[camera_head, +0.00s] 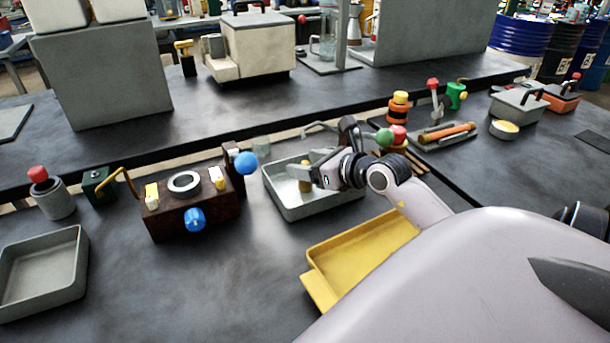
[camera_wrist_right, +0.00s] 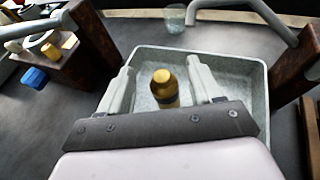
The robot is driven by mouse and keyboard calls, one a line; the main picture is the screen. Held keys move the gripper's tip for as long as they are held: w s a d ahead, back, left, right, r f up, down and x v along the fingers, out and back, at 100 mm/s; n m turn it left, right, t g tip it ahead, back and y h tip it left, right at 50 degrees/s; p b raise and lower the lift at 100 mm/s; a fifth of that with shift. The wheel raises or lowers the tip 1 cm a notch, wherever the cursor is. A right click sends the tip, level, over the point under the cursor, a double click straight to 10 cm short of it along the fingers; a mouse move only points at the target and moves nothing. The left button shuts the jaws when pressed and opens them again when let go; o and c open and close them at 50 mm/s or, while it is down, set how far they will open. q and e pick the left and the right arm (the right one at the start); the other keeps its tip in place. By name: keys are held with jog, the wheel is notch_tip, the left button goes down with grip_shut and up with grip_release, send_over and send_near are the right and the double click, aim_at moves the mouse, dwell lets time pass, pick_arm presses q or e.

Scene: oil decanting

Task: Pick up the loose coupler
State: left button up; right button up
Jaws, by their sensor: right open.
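The loose coupler, a small upright brass-coloured cylinder (camera_head: 305,184), stands in a grey tray (camera_head: 318,212) in the middle of the head view. In the right wrist view the coupler (camera_wrist_right: 164,88) shows its round gold top between the fingers. My right gripper (camera_head: 312,172) is open above the tray, with its two pale fingers (camera_wrist_right: 163,88) on either side of the coupler. I see a gap on both sides and no clear contact. The coupler's lower part is partly hidden by the gripper. My left gripper is not in view.
A brown block with blue knobs (camera_head: 190,215) stands left of the tray. A yellow tray (camera_head: 360,252) lies in front right and an empty grey tray (camera_head: 42,272) far left. A small glass (camera_wrist_right: 175,17) stands behind.

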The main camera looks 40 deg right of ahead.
aim_at(308, 163)
jog(key=shift+x, duration=1.55)
jog(key=shift+f, duration=0.1)
jog(key=c, duration=1.1)
jog(key=shift+o, duration=0.2)
